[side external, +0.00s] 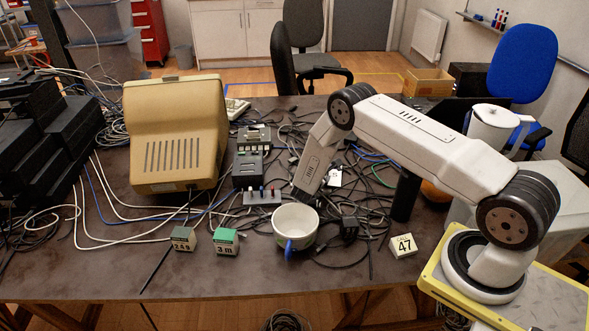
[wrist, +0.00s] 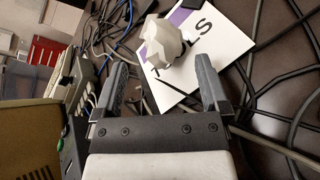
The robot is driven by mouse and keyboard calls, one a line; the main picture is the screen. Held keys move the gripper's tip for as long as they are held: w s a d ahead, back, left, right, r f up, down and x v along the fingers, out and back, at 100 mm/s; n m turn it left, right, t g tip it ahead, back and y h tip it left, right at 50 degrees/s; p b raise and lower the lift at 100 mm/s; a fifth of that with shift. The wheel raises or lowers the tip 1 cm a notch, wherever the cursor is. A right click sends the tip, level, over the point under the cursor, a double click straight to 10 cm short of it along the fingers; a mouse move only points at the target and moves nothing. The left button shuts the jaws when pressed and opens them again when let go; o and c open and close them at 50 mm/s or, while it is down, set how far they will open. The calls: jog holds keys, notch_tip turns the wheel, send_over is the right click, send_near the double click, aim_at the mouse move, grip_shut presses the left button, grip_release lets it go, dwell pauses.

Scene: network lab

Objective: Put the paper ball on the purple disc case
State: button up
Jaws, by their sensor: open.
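The paper ball (wrist: 168,43) is a crumpled white lump in the wrist view. It overlaps the disc case (wrist: 236,35), a flat white square with a purple band and black letters, and appears to rest on it near the band. My gripper (wrist: 158,68) is open, with nothing between its fingers; the ball lies just beyond the fingertips. In the side external view my gripper's arm end (side external: 308,185) points down among the cables. A small piece of the white case (side external: 335,178) shows beside it; the ball is hidden there.
Dark cables (wrist: 285,75) surround the case. A white mug (side external: 295,237) with a blue handle stands in front of my gripper. A grey switch box (side external: 262,198) is close on the left, and a beige monitor (side external: 175,130) farther left. A white block marked 47 (side external: 403,246) sits at the front right.

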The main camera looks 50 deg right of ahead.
notch_tip(320, 180, up, 7)
jog(key=shift+f, duration=0.15)
dwell(0.4)
jog(key=shift+d, duration=0.1)
dwell(0.4)
jog(key=s+a+r+m+g+y, duration=0.1)
jog(key=s+a+r+m+y, duration=0.5)
jog(key=s+a, duration=0.5)
jog(key=s+a+r+m+g+y, duration=0.1)
jog(key=s+a+r+m+y, duration=0.6)
jog(key=s+a, duration=0.4)
notch_tip(320, 180, up, 2)
jog(key=shift+s+a+r+m, duration=0.2)
jog(key=shift+s+a+m, duration=0.1)
jog(key=shift+a+m, duration=0.6)
